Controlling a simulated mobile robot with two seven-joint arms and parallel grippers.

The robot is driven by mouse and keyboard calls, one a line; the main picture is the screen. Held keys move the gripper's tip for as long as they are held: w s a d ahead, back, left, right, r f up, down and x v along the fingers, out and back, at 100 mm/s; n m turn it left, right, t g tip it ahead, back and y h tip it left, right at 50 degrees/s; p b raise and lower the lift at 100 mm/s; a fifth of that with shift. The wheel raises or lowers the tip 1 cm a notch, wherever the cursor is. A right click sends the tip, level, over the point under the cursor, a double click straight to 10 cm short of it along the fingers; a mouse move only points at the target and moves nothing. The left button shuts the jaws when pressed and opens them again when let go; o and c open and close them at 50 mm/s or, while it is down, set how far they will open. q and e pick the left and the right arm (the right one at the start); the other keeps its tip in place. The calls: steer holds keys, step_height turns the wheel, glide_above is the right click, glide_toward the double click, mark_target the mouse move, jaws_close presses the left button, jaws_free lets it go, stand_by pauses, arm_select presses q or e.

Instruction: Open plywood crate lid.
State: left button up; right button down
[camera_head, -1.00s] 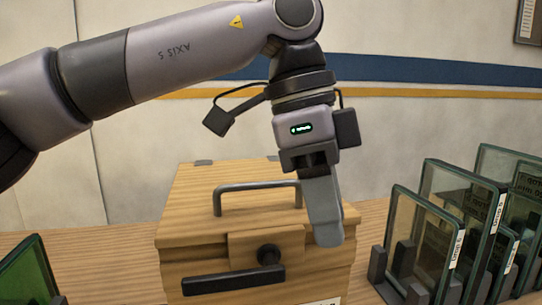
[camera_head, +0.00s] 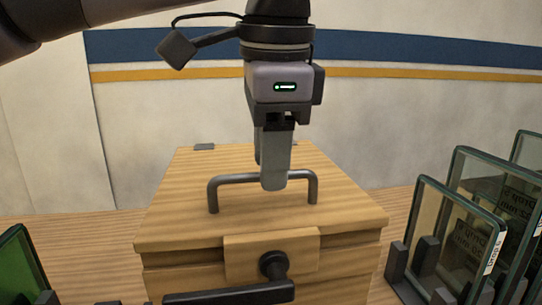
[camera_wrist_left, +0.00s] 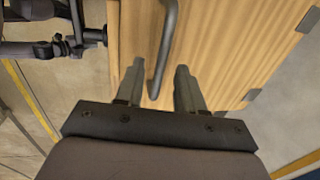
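The plywood crate (camera_head: 190,262) stands in the middle of the head view. Its lid (camera_head: 330,208) lies flat and closed on top, with a dark bar handle (camera_head: 228,180) across it. A dark latch with a round knob (camera_head: 272,265) and a long bar is on the front. My left gripper (camera_head: 272,182) points down at the handle and hides part of it. In the left wrist view its two fingers (camera_wrist_left: 160,68) are apart, with the handle (camera_wrist_left: 166,45) running between them. I cannot tell whether they touch it. My right gripper is not in view.
Framed glass panes (camera_head: 470,220) stand in dark holders right of the crate. A green pane (camera_head: 25,268) stands at the far left. A hinge (camera_head: 204,147) shows at the lid's back edge. The wall with a blue stripe (camera_head: 400,55) is behind.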

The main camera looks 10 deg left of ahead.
arm_select(q)
steer(key=shift+f, duration=0.15)
jaws_close()
